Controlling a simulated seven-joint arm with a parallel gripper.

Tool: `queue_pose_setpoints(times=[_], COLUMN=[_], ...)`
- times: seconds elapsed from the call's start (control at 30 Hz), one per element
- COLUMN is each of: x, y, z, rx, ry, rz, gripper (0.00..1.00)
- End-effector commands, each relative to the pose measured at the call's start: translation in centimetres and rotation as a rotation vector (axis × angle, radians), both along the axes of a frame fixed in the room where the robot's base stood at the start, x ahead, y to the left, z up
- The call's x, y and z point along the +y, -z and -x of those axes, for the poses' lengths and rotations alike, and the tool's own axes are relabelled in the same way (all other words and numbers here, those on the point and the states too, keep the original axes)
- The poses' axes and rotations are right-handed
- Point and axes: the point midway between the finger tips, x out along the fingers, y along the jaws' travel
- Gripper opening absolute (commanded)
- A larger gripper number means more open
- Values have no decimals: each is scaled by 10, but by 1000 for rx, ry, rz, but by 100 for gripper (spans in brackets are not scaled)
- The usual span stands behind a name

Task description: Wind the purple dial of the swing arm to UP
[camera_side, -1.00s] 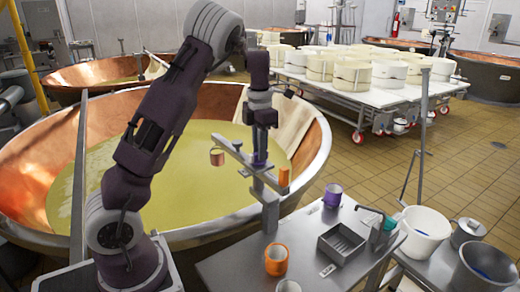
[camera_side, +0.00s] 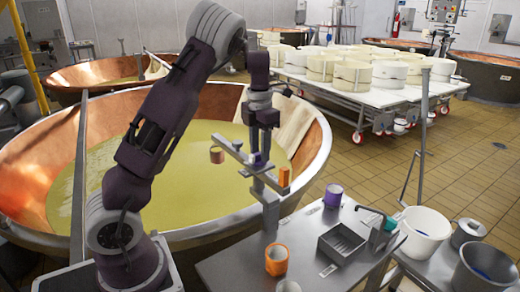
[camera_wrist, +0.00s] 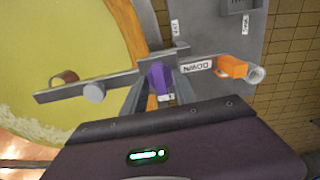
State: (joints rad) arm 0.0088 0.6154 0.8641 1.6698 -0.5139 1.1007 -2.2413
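The swing arm (camera_side: 238,157) is a grey bar on a post at the near right rim of the copper vat. Its purple dial (camera_side: 257,160) sits near the middle of the bar, and the dial also shows as a purple block in the wrist view (camera_wrist: 160,79). A DOWN label (camera_wrist: 198,66) lies right of the dial; a second label (camera_wrist: 166,98) below it is too small to read. My gripper (camera_side: 260,142) points down right at the dial. Its fingers are hard to tell from the grey bracket, so its grip on the dial is unclear.
A reddish cup (camera_side: 217,155) is at the bar's left end, an orange part (camera_side: 284,177) at its right. The copper vat (camera_side: 312,150) holds yellowish liquid. The steel table (camera_side: 225,268) carries a purple cup (camera_side: 333,195), an orange cup (camera_side: 276,260) and a grey tray (camera_side: 341,244).

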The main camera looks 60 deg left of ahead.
Motion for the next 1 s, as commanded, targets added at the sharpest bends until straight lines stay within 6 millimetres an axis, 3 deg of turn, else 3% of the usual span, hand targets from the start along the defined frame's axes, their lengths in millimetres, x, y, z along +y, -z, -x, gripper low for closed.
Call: queue_pose_setpoints(times=[0.3,0.63,1.0], x=[0,0,0], y=[-3,-62,-71], z=[-1,-1,0], rx=[-2,-3,-1], ry=[2,2,1], rz=[0,-1,0], gripper=[36,36,36])
